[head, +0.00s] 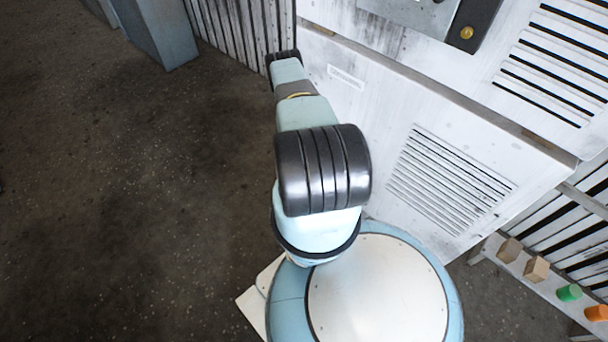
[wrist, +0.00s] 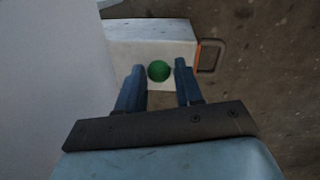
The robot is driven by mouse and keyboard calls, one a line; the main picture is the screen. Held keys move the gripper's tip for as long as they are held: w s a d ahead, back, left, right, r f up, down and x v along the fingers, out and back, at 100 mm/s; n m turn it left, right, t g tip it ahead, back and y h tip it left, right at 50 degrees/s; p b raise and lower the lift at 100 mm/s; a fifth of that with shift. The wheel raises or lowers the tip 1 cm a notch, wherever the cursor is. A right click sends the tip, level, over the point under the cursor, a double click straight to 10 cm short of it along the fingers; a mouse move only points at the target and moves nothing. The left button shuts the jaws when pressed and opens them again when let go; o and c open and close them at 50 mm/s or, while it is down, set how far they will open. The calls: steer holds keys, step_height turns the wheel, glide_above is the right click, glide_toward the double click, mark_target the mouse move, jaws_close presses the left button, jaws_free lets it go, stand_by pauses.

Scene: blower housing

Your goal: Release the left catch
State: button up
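My gripper (wrist: 159,66) shows in the wrist view with its two blue fingers apart and nothing held between them. Beyond the fingertips is a white box-like part (wrist: 150,32) with a round green knob (wrist: 159,72) on its near face. The knob appears between the fingers; I cannot tell whether they touch it. In the head view my arm hides the gripper. The white blower housing (head: 370,110) stands beyond my arm, with a dark block and brass knob (head: 467,33) at the top. I cannot tell which part is the left catch.
A metal loop handle (wrist: 210,56) beside an orange strip sits right of the box. A pale surface (wrist: 50,70) fills the wrist view's left. A ledge (head: 520,281) at lower right holds small blocks and green and orange pieces. The floor (head: 120,200) at left is clear.

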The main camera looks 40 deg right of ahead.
steer(key=shift+d+f, duration=0.1)
steer(key=shift+f, duration=1.05)
steer(key=shift+c, duration=0.5)
jaws_close()
